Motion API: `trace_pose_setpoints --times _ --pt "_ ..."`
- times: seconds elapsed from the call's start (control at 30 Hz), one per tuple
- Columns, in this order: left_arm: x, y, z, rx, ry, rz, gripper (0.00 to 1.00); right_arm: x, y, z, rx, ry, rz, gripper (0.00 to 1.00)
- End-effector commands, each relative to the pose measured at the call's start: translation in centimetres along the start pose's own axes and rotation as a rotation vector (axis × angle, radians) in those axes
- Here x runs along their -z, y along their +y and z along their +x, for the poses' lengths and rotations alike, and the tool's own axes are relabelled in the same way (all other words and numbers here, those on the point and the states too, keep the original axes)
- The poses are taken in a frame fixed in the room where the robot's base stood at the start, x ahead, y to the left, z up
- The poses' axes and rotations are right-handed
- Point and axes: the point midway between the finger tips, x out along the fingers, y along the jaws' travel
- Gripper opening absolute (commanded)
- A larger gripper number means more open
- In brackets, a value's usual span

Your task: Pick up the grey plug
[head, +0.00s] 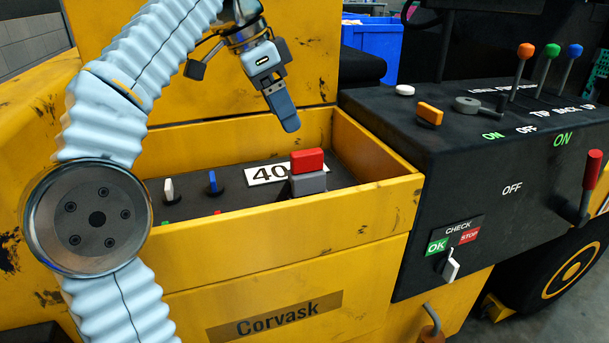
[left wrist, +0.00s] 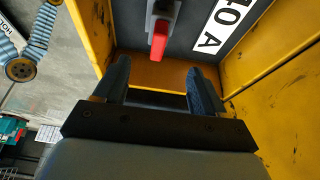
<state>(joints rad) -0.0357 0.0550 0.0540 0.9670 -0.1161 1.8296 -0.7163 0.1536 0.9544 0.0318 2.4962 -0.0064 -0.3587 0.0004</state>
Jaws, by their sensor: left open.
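A grey block with a red top, which looks like the grey plug (head: 307,183), stands on the dark panel inside the yellow open box (head: 395,193). Its red part (head: 307,160) is uppermost. In the left wrist view the red part (left wrist: 159,40) hangs into the gap ahead of my fingers, with a bit of the grey plug (left wrist: 153,22) behind it. My left gripper (head: 284,112) is above and a little left of the plug, fingers pointing down. In the left wrist view the left gripper (left wrist: 160,88) is open and empty. My right gripper is out of view.
A white "40 A" label (head: 262,174) lies beside the plug. A white switch (head: 168,189) and a blue switch (head: 213,182) stand left of it. The box's raised walls surround the panel. A black console (head: 480,180) with levers stands at right.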

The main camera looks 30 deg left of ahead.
Motion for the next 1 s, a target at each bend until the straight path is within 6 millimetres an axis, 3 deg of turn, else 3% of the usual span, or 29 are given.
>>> trace_pose_setpoints --times 0.1,0.3,0.47,0.77,1.0 --pt "-0.3 0.1 3.1 -0.003 -0.003 0.0 0.7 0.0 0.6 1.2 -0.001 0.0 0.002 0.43" --pt "-0.1 0.0 6.5 -0.001 -0.001 0.0 0.7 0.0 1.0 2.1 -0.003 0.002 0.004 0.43" --pt "0.0 0.1 7.6 -0.001 -0.001 0.0 0.7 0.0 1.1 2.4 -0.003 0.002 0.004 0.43" --pt "0.4 0.1 12.0 -0.001 -0.001 0.0 0.7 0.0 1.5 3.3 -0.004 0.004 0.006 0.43" --pt "0.5 0.1 12.4 0.0 0.0 -0.001 0.7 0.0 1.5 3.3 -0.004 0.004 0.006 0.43"
